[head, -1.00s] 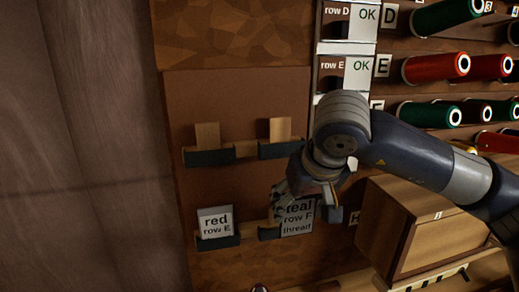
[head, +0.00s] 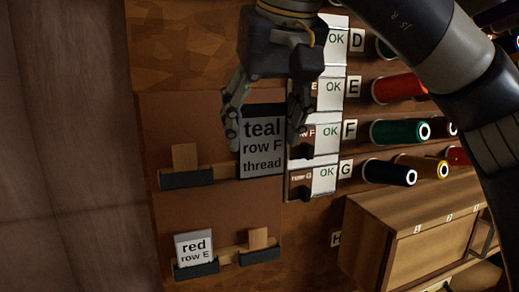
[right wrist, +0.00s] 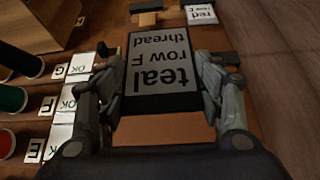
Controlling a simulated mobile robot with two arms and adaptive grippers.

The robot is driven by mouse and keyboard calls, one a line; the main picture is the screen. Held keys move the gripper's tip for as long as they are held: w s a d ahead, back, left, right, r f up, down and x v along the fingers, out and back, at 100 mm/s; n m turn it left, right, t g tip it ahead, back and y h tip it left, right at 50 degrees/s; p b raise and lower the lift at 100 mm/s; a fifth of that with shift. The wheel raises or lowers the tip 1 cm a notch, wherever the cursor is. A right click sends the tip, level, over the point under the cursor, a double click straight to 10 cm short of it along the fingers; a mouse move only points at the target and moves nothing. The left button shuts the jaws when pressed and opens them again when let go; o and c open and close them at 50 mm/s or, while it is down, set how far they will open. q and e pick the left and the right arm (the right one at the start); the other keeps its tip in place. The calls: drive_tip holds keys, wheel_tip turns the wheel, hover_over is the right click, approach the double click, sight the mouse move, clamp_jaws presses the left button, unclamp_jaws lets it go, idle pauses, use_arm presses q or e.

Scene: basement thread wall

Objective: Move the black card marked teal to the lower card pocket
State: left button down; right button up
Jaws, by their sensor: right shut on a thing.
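The black card marked teal (head: 262,158), reading "teal row F thread", is between the fingers of my right gripper (head: 265,122). My right gripper is shut on it, one finger on each side; the card also shows in the right wrist view (right wrist: 160,72), upside down. In the head view the card covers the upper right pocket. The lower right pocket (head: 260,257) holds no card, and its wooden tab shows. The lower left pocket (head: 196,270) holds a white card marked red (head: 195,246). The upper left pocket (head: 187,179) holds no card. My left gripper is not in view.
Row signs marked OK (head: 327,137) stand just right of the card. Thread spools (head: 398,132) stick out from the wall further right. A wooden cabinet (head: 430,245) juts out at the lower right. The board (head: 215,215) between the pocket rows is clear.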

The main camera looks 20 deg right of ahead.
drive_tip(key=w+d+p, duration=0.1)
drive_tip(key=w, duration=0.3)
drive_tip(key=w+d+p, duration=0.1)
drive_tip(key=w, duration=0.3)
drive_tip(key=w+d+f+p, duration=0.1)
drive_tip(key=w, duration=0.3)
drive_tip(key=shift+d, duration=0.2)
drive_tip(key=f, duration=0.3)
drive_tip(key=shift+w+f+p, duration=0.1)
drive_tip(key=shift+w+p, duration=0.2)
drive_tip(key=shift+w, duration=0.05)
drive_tip(key=shift+d+f, duration=0.15)
drive_tip(key=shift+f, duration=0.2)
drive_tip(key=shift+s+f, duration=0.1)
drive_tip(key=o, duration=0.7)
drive_tip(key=shift+o, duration=0.2)
